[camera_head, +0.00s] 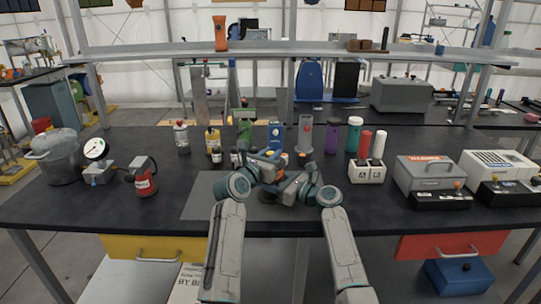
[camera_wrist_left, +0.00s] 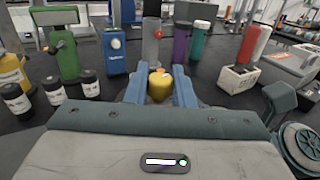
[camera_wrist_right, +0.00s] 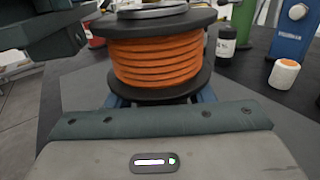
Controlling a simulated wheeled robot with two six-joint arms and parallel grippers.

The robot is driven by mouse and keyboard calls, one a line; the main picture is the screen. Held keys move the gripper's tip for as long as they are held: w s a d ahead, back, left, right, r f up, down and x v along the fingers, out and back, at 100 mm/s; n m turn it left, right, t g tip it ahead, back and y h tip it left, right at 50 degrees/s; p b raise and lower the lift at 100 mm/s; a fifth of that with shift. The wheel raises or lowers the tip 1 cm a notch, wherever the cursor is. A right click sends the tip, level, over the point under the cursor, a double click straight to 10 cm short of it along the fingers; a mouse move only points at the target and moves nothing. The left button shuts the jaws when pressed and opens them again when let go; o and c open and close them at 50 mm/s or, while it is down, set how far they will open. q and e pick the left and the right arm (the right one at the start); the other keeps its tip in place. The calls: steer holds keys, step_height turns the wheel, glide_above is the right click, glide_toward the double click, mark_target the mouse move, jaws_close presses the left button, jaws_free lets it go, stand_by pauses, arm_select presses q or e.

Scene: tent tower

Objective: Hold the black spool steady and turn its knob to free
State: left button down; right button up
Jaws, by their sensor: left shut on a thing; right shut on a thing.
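The black spool (camera_wrist_right: 155,95), wound with orange cord, stands upright in the right wrist view. The blue fingers of my right gripper (camera_wrist_right: 158,100) are shut on its lower part, largely hidden beneath the lower flange. A grey disc lies on its top flange. The yellow knob (camera_wrist_left: 159,86) shows in the left wrist view between the blue fingers of my left gripper (camera_wrist_left: 158,88), which are shut on it. In the head view my left gripper (camera_head: 268,162) and right gripper (camera_head: 292,180) meet over the grey mat and mostly hide the spool.
Behind the grippers stand a green tool (camera_wrist_left: 62,50), a blue unit (camera_wrist_left: 116,48), a grey cylinder (camera_wrist_left: 153,42) and small dark jars (camera_wrist_left: 52,90). A white block with red and white cylinders (camera_head: 367,173) is to the right. The mat's left part (camera_head: 200,200) is clear.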

mark_target(271, 153)
arm_select(q)
steer(key=shift+f, duration=0.1)
steer(key=c, duration=1.3)
jaws_free()
step_height(271, 153, up, 10)
steer(key=shift+r, duration=0.1)
